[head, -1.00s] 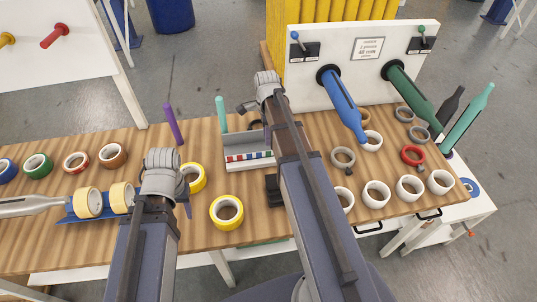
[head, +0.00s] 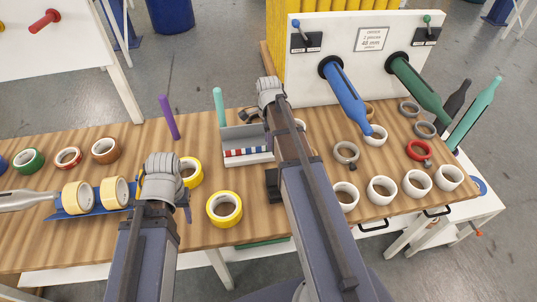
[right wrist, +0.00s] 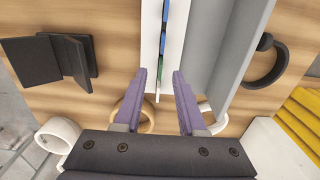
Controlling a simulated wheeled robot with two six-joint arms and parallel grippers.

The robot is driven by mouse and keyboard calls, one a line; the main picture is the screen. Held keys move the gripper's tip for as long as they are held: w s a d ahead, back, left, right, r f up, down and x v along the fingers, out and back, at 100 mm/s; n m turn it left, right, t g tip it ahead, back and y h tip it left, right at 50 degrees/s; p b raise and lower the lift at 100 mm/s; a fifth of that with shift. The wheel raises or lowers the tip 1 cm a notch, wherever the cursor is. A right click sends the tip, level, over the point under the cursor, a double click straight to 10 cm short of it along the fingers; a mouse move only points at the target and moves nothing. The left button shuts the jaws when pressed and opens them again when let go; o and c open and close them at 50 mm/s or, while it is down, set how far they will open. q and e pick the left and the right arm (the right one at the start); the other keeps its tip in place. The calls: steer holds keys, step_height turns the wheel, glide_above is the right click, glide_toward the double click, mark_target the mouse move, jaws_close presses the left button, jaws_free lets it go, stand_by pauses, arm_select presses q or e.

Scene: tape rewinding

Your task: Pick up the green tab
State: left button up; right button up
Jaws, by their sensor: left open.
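A grey-white tray (head: 263,158) stands mid-table in the head view, holding a row of small red, white and blue tabs (head: 248,152). In the right wrist view the row is edge-on, with a green strip (right wrist: 161,63) below a blue one; I take it as the green tab. My right gripper (right wrist: 160,76) is open, its purple fingers apart at the near end of the row, one on each side, with nothing visibly gripped. In the head view my right arm hides its fingers. My left gripper (head: 166,190) is open by the yellow tapes, its fingers mostly hidden.
A black block (head: 272,186) stands near the tray, and a dark ring (right wrist: 265,62) lies on its other side. Yellow tape rolls (head: 225,209) are at the left. White rolls (head: 418,183) and a board with blue and green spindles (head: 345,95) are at the right.

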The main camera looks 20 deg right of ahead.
step_height(320, 180, down, 2)
steer(key=shift+f+b, duration=0.1)
steer(key=shift+b, duration=0.45)
jaws_close()
